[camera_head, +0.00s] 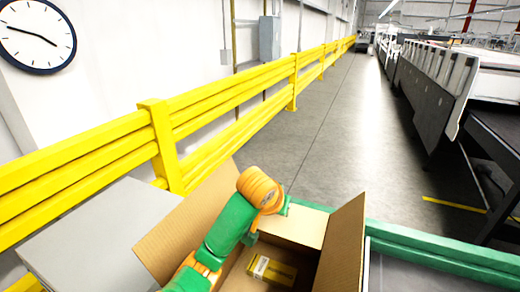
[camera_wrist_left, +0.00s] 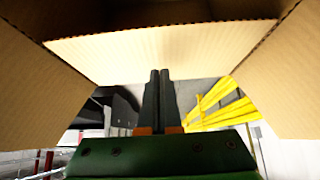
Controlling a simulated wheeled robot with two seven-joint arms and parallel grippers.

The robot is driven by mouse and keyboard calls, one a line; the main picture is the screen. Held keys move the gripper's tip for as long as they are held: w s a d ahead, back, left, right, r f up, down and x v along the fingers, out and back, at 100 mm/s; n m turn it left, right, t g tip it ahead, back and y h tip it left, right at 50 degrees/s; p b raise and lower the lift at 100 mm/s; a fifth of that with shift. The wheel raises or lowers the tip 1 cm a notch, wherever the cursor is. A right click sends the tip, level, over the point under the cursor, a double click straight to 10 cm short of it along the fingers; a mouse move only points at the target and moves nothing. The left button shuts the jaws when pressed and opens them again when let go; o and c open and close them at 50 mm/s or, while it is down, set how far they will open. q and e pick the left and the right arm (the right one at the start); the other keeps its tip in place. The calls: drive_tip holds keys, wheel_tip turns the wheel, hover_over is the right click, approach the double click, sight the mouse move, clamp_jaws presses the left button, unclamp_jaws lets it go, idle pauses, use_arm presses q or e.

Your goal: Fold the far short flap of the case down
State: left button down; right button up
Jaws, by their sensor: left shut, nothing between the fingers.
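The open cardboard case stands at the bottom of the head view, with a yellow and white carton (camera_head: 271,269) inside. Its far short flap (camera_head: 302,222) is unfolded at the far end. Its left flap (camera_head: 185,225) and right flap (camera_head: 343,245) stand up and outward. My left arm reaches over the case from the left; its wrist hides part of the far flap. In the left wrist view, my left gripper (camera_wrist_left: 160,73) is shut and empty, its fingertips overlapping the edge of the far flap (camera_wrist_left: 150,50). I cannot tell whether they touch. My right gripper is not in view.
A grey panel (camera_head: 90,238) lies left of the case, beside the yellow guard rail (camera_head: 165,140). A green rail (camera_head: 440,255) runs beyond and right of the case. Open floor (camera_head: 335,140) lies farther off, with dark machinery (camera_head: 430,90) on the right.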

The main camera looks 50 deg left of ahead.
use_arm(q)
wheel_tip(320, 180, up, 3)
drive_tip(key=p, duration=0.3)
drive_tip(key=shift+w+r+p, duration=0.1)
drive_tip(key=shift+r+p, duration=0.1)
drive_tip(key=shift+p, duration=0.1)
wheel_tip(320, 180, up, 6)
drive_tip(key=shift+f, duration=0.15)
